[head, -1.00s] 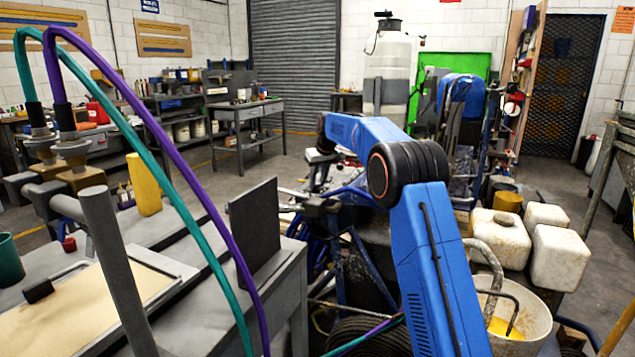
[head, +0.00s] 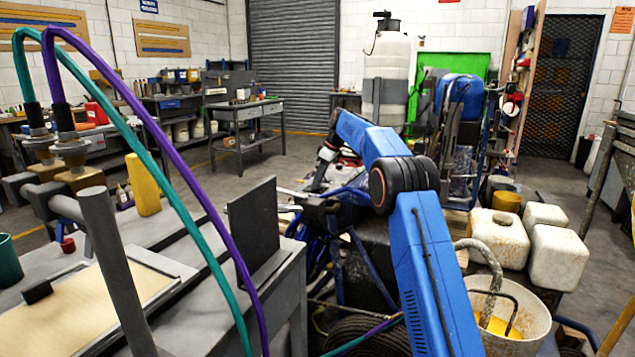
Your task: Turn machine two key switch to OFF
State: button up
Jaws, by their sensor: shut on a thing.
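My blue arm reaches over a line-striping machine (head: 345,215) with a blue frame and a dark wheel. My gripper (head: 314,178) shows only as a small dark and grey end below my wrist, close to the machine's red and grey engine area (head: 345,160). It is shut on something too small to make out. The jaw tips blend into the machine parts behind them. I cannot make out the key switch or its position, nor any machine number.
A grey bench (head: 215,295) with an upright dark plate (head: 253,225) stands left. Teal and purple hoses (head: 205,180) arch across the front left. A white bucket (head: 510,305) and several white containers (head: 498,236) sit right. Another blue striper (head: 460,110) stands behind. Open floor lies at back centre.

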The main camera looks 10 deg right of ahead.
jog(key=shift+w+n+g+y, duration=0.15)
jog(key=shift+n+g+y, duration=0.25)
jog(key=shift+n, duration=1.3)
jog(key=shift+d, duration=0.1)
jog(key=o, duration=1.1)
jog(key=shift+c, duration=0.2)
jog(key=shift+r, duration=0.1)
